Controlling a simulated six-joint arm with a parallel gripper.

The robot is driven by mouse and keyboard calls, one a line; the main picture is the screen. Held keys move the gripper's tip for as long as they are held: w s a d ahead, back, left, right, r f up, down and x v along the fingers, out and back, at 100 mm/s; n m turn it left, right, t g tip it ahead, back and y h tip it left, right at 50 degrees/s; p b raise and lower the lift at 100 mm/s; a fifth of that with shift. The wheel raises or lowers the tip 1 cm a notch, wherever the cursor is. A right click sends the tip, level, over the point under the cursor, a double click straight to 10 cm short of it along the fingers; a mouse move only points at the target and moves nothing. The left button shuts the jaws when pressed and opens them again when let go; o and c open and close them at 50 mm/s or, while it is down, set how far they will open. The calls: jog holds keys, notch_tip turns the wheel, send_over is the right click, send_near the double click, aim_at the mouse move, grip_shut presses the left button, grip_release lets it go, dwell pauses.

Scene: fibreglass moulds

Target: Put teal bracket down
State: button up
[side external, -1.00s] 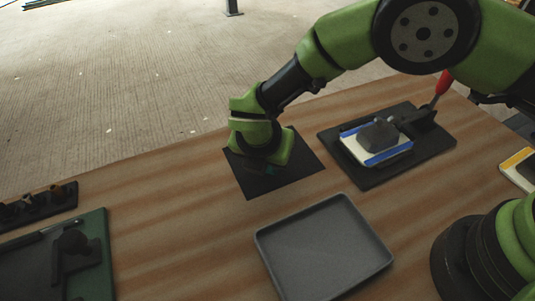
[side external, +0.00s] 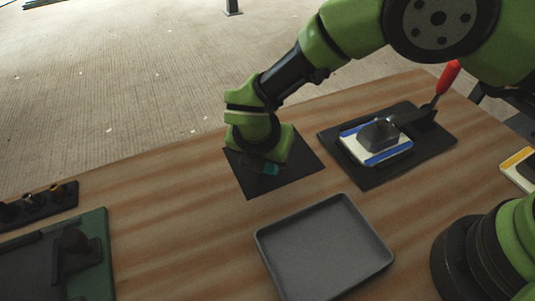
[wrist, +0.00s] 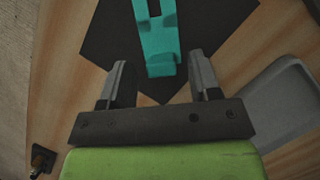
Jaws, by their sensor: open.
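The teal bracket (wrist: 157,35) lies on the black square mat (wrist: 215,25) in the wrist view, its near end between my fingers with a gap on each side. In the side view only a small teal part (side external: 299,170) shows beside my wrist; the rest is hidden. My gripper (wrist: 158,68) is open, its two fingers apart and not touching the bracket. In the side view it is over the black mat (side external: 250,187), mostly hidden by the green wrist.
A grey tray (side external: 345,258) lies in front of the mat. A dark plate (side external: 375,180) with a red-handled clamp (side external: 446,78) holds a block at the right. A green board (side external: 105,260) and a rack (side external: 35,208) are at the left. Bare wood lies between them.

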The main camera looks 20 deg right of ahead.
jog(key=v, duration=1)
jog(key=shift+r, duration=0.15)
jog(key=s+d+r+m+y, duration=0.3)
jog(key=d+r+m, duration=1)
jog(key=r+m, duration=0.15)
jog(key=s+d+r+m+t+y, duration=0.1)
jog(key=s+d+r+m+t, duration=0.1)
jog(key=s+d+m, duration=0.2)
jog(key=s+d+r+m+t+y, duration=0.1)
jog(key=s+d+m, duration=0.4)
jog(key=s+m, duration=0.5)
jog(key=r+m+t, duration=0.1)
jog(key=m, duration=0.1)
jog(key=shift+m, duration=0.35)
